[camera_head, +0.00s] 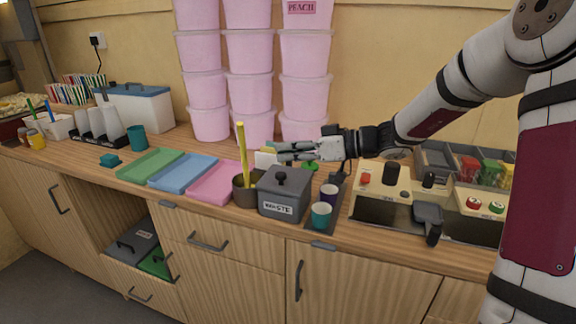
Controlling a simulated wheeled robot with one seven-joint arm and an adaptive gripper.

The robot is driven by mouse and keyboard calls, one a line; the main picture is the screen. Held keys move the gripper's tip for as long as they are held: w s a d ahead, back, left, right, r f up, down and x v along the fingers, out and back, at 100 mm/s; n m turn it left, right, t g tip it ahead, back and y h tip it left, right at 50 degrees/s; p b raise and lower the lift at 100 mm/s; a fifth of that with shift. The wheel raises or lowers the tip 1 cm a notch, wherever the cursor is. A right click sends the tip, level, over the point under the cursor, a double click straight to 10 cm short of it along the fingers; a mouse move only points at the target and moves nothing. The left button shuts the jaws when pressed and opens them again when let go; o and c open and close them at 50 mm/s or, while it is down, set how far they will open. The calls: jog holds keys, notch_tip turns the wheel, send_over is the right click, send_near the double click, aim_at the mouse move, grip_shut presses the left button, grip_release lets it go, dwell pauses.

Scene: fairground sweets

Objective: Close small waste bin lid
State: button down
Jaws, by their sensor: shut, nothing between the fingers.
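The small waste bin (278,207) is a dark grey box with a white "WASTE" label, standing near the front edge of the counter. Its dark grey lid (288,182) with a round black knob lies over the top and looks closed. My gripper (283,152) is shut and empty. It appears above and behind the bin in the picture, pointing left, apart from the lid as far as I can tell.
A dark pot (245,190) holding a yellow stick stands left of the bin. A teal cup (320,215) and a purple cup (328,195) stand right of it. Stacked pink tubs (251,90) rise behind. A beige machine (385,205) stands farther right.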

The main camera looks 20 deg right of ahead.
jog(key=s+v, duration=0.1)
jog(key=v, duration=0.9)
jog(key=s+a+m+g+h, duration=0.2)
jog(key=s+a+g+h, duration=0.35)
jog(key=s+a, duration=0.7)
jog(key=s+d+m+h+p, duration=0.1)
jog(key=s+d+m+h, duration=0.2)
jog(key=s, duration=0.6)
jog(key=s+d+m+t+h+p, duration=0.1)
jog(key=s+m+h, duration=0.3)
jog(key=s, duration=0.5)
jog(key=shift+s+d+r, duration=0.2)
jog(key=shift+d+r, duration=0.05)
jog(key=shift+d, duration=0.65)
jog(key=shift+t, duration=0.25)
